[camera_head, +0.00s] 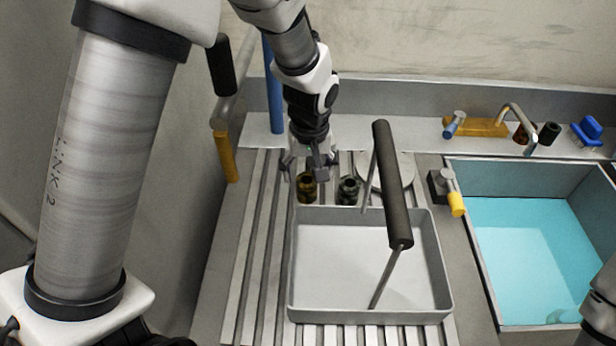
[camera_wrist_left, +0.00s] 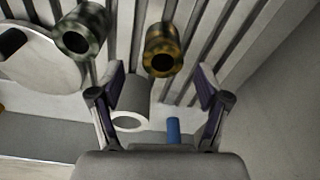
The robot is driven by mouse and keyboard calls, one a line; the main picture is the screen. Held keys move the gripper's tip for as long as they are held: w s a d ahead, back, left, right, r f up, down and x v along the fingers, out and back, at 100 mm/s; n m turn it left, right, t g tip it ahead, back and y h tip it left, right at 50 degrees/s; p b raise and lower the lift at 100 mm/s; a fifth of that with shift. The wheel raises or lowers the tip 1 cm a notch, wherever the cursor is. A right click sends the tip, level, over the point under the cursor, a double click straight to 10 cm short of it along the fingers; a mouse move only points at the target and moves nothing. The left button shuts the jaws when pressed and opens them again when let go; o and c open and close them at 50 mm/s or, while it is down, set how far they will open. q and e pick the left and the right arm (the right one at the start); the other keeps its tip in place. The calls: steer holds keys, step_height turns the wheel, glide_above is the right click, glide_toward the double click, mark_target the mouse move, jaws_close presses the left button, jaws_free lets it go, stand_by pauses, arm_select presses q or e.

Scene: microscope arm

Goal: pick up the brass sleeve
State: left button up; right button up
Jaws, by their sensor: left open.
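The brass sleeve (camera_head: 307,188), a short mottled golden-brown tube, stands on the slatted rack just behind the white tray. In the left wrist view the brass sleeve (camera_wrist_left: 163,50) shows its dark open end, beyond the gap between my fingers. My left gripper (camera_head: 305,166) is open, above and slightly behind the brass sleeve, and holds nothing. Its two fingers also show in the left wrist view (camera_wrist_left: 160,88), one on each side of the gap. My right gripper does not show.
A dark green sleeve (camera_head: 348,191) stands close right of the brass one. The white tray (camera_head: 296,290) has a tall dark handle (camera_head: 393,185). A blue-filled sink (camera_head: 530,240) is at right.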

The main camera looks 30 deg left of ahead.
mark_target(307, 181)
arm_select(q)
steer(key=shift+s+d+f+p, duration=0.1)
steer(key=shift+s+f+p, duration=0.3)
steer(key=shift+s+f, duration=0.35)
steer(key=f, duration=0.1)
steer(key=w+f, duration=0.1)
steer(key=f, duration=0.1)
steer(key=shift+w+a+f, duration=0.2)
steer(key=shift+a+f, duration=0.1)
steer(key=shift+w+a+f, duration=0.1)
steer(key=shift+w+f, duration=0.15)
steer(key=shift+f, duration=0.05)
steer(key=shift+s+r, duration=0.15)
steer(key=shift+c, duration=0.7)
steer(key=shift+s+r, duration=0.1)
steer(key=shift+s, duration=0.1)
steer(key=c, duration=0.5)
jaws_close()
